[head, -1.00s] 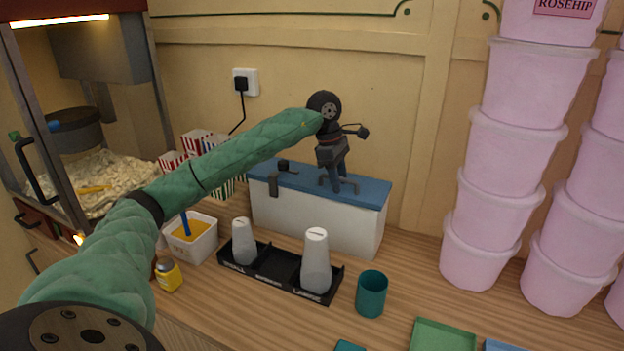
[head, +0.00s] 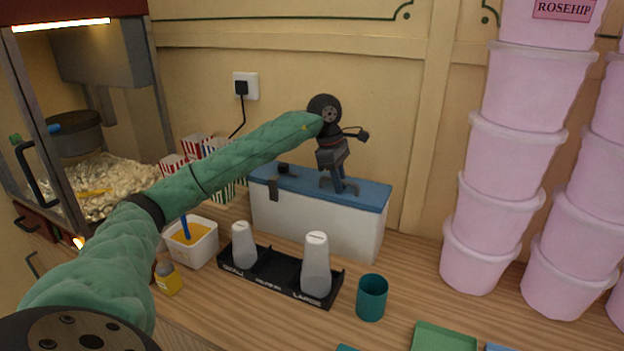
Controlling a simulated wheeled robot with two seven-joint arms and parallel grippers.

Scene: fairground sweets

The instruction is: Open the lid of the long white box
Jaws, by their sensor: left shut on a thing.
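The long white box (head: 310,222) stands on the counter against the back wall. Its blue lid (head: 368,192) lies flat on top and looks shut. A dark latch (head: 273,188) hangs at the front left of the lid, with a small dark knob (head: 284,168) behind it. My left gripper (head: 338,186) reaches down onto the right half of the lid. It is shut on a dark handle there, mostly hidden by the fingers. My right gripper is out of view.
A black tray (head: 268,283) with two pale cups stands just in front of the box, a teal cup (head: 371,298) to its right. Pink tubs (head: 500,210) are stacked at the right. A white sauce tub (head: 205,250) and yellow bottle (head: 168,280) stand left.

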